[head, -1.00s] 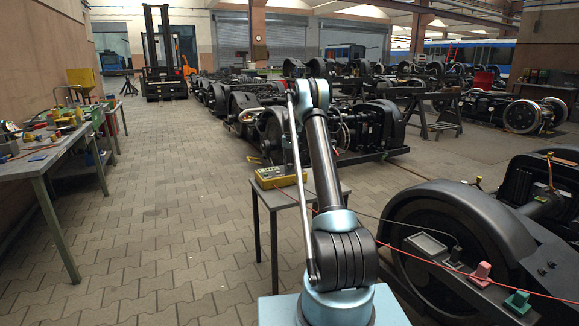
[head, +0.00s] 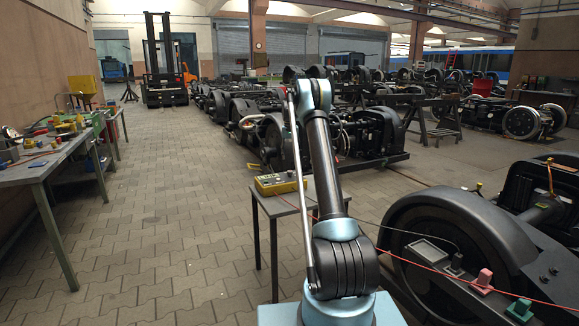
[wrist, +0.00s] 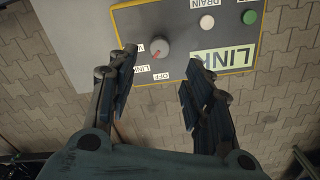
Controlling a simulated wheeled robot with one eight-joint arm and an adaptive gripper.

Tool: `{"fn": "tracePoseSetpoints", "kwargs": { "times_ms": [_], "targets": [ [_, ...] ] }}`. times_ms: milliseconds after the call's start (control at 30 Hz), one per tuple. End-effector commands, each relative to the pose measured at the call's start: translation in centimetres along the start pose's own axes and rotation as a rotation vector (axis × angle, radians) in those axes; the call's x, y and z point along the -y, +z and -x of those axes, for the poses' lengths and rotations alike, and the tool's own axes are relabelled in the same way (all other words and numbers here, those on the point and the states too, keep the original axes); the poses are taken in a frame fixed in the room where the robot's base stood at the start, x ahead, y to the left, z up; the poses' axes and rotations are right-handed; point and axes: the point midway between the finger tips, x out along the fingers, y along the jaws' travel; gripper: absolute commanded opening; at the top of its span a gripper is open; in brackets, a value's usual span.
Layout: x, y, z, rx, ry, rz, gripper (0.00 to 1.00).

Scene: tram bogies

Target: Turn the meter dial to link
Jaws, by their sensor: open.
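The yellow-edged grey meter (head: 281,184) lies on a small grey table (head: 290,203) beside my arm. The meter's display (wrist: 222,58) reads LINK. My gripper (wrist: 162,57) is open and empty, its fingers appearing on either side of the dial; contact is not visible. In the head view my arm hides the gripper.
The meter also has a white button (wrist: 207,22) and a green button (wrist: 249,17). A black bogie wheel (head: 430,250) with red and green clamps stands right of the table. A workbench (head: 50,165) stands at left, with clear paved floor between.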

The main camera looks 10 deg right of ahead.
Motion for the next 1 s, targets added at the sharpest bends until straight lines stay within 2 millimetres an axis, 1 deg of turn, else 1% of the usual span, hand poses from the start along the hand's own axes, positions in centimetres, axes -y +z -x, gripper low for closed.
{"fn": "tracePoseSetpoints", "kwargs": {
  "times_ms": [33, 100, 233, 667, 767, 867, 1000],
  "targets": [
    [0.0, 0.0, 0.8, 0.0, 0.0, 0.0, 0.46],
    [0.0, 0.0, 1.6, 0.0, 0.0, 0.0, 0.46],
    [0.0, 0.0, 2.5, 0.0, 0.0, 0.0, 0.46],
    [0.0, 0.1, 3.0, 0.0, 0.0, 0.0, 0.46],
    [-0.1, 0.8, 3.7, -0.002, 0.0, 0.001, 0.46],
    [-0.2, 2.2, 5.2, -0.007, -0.001, 0.004, 0.46],
    [-0.6, 5.3, 7.8, -0.017, -0.001, 0.011, 0.46]
  ]
}}
